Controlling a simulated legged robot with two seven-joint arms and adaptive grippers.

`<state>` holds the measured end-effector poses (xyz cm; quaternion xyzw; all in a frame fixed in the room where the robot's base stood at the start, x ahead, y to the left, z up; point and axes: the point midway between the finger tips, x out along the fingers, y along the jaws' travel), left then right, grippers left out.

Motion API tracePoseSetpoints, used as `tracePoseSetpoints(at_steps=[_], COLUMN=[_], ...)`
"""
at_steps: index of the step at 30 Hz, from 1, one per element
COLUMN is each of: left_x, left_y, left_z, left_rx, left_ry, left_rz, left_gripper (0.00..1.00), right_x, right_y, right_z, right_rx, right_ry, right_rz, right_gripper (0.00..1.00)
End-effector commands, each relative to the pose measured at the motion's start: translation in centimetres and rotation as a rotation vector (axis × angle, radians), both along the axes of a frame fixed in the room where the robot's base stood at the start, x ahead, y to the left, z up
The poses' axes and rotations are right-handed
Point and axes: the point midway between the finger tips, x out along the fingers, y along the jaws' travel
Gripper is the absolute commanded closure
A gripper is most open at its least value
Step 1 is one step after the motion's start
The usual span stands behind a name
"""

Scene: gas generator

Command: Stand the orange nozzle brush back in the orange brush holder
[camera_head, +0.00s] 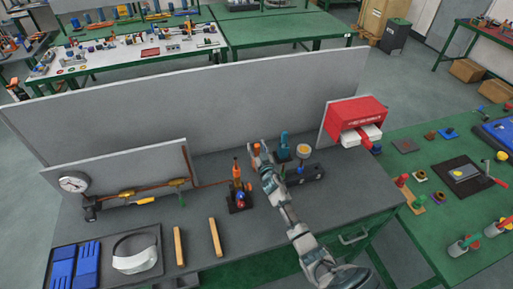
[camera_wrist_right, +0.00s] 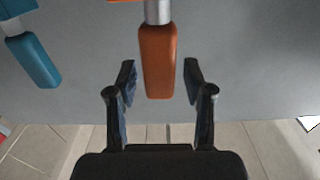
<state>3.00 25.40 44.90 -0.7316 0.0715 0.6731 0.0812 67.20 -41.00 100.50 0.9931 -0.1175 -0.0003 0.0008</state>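The orange nozzle brush (camera_head: 257,149) is at the tip of my right arm in the head view. In the right wrist view its orange handle (camera_wrist_right: 158,60) and a grey metal collar show. My right gripper (camera_wrist_right: 160,70) is open around the handle, with a gap on each side. It also shows in the head view (camera_head: 262,158). An orange piece (camera_wrist_right: 124,1), perhaps the orange brush holder, is cut off at the top edge of the wrist view. The brush's lower end is out of that view, so I cannot tell whether it is in the holder. My left gripper is not in view.
A teal brush (camera_head: 284,140) stands to the right, and its handle (camera_wrist_right: 38,62) shows in the wrist view. A black block with an orange-tipped tool (camera_head: 238,182) stands left of my gripper. A grey panel (camera_head: 200,105) rises behind. A red box (camera_head: 355,116) is at right.

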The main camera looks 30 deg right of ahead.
Motion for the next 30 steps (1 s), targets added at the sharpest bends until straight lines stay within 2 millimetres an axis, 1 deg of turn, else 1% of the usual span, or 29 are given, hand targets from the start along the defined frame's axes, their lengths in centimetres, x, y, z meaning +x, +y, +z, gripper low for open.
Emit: tracePoseSetpoints(at_steps=[4, 7, 11, 14, 15, 18, 19, 24, 27, 30], left_x=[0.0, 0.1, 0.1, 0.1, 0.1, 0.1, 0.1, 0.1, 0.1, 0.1], left_y=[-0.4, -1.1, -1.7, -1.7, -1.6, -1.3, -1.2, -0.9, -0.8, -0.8], left_z=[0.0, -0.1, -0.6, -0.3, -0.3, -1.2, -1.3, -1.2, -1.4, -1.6], left_rx=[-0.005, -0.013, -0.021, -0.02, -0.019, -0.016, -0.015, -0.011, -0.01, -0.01], left_ry=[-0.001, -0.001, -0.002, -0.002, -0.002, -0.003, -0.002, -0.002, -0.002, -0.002], left_rz=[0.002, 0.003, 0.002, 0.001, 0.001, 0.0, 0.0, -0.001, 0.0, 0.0], left_gripper=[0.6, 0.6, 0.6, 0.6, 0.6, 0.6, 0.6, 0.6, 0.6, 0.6], right_x=[0.0, 0.0, -0.2, -1.8, -2.6, -5.1, -5.9, -10.4, -12.7, -14.5], right_y=[0.0, 0.1, 0.3, 0.7, 0.9, 1.6, 1.7, 2.7, 3.2, 3.7], right_z=[0.0, 0.0, -0.6, -0.4, -0.4, -1.7, -1.8, -1.6, -1.6, -1.6], right_rx=[-0.001, -0.001, -0.004, -0.003, -0.003, -0.001, 0.0, -0.001, 0.0, 0.0], right_ry=[0.0, 0.0, 0.001, 0.001, 0.001, 0.002, 0.002, 0.002, 0.002, 0.002], right_rz=[0.0, 0.0, 0.001, 0.001, 0.001, 0.001, 0.0, 0.0, 0.0, 0.0], right_gripper=[0.48, 0.48, 0.48, 0.48, 0.48, 0.48, 0.48, 0.48, 0.48, 0.48])
